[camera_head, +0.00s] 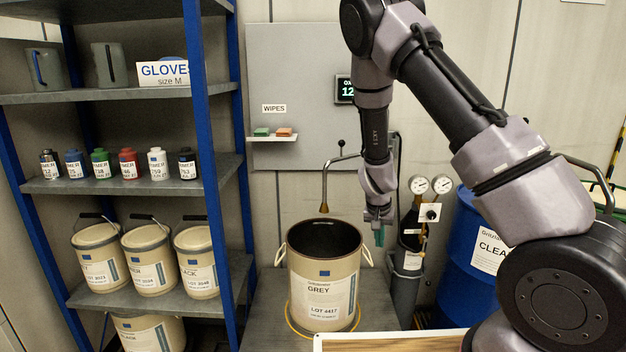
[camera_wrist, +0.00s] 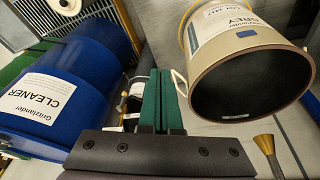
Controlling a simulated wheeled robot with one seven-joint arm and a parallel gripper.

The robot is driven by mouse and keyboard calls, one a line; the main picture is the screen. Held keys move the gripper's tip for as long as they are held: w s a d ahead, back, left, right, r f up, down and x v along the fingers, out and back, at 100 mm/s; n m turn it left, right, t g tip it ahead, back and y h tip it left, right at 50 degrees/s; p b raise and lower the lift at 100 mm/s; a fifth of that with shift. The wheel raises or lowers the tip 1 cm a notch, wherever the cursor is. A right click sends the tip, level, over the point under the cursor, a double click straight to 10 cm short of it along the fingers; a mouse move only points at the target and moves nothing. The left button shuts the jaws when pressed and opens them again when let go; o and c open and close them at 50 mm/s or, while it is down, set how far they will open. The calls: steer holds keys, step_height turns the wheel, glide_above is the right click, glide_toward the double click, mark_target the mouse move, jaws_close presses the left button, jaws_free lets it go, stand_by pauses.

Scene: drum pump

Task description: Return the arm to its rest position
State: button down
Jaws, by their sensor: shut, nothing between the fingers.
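My arm reaches from the lower right up and over, then down, in the head view. My gripper (camera_head: 379,237) hangs to the right of the open grey-paint bucket (camera_head: 323,283), near its rim and in front of the gas cylinder. In the wrist view my gripper (camera_wrist: 164,84) shows its two green fingers side by side, closed together with nothing between them. The bucket (camera_wrist: 243,62) is to the right of the fingers in that view, and its dark inside shows.
A blue cleaner drum (camera_head: 462,250) stands behind my arm at the right. A cylinder with gauges (camera_head: 411,240) stands behind the gripper. A bent spout (camera_head: 325,190) hangs above the bucket. A blue-post shelf (camera_head: 215,180) with cans stands left. A wood-topped surface (camera_head: 390,343) is in front.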

steer(key=s+r+t+y, duration=0.15)
steer(key=s+r, duration=0.25)
steer(key=r, duration=1)
steer(key=s+r+y, duration=0.3)
steer(key=s+r, duration=0.1)
steer(key=r, duration=1)
steer(key=s+d+r+t, duration=0.1)
steer(key=s+d+r, duration=0.1)
steer(key=s+r, duration=0.4)
steer(key=s+d+r+t, duration=0.2)
steer(key=s+r, duration=0.4)
steer(key=s, duration=0.6)
steer(key=shift+d+r+h, duration=0.2)
steer(key=shift+d+h, duration=0.15)
steer(key=shift+d, duration=0.1)
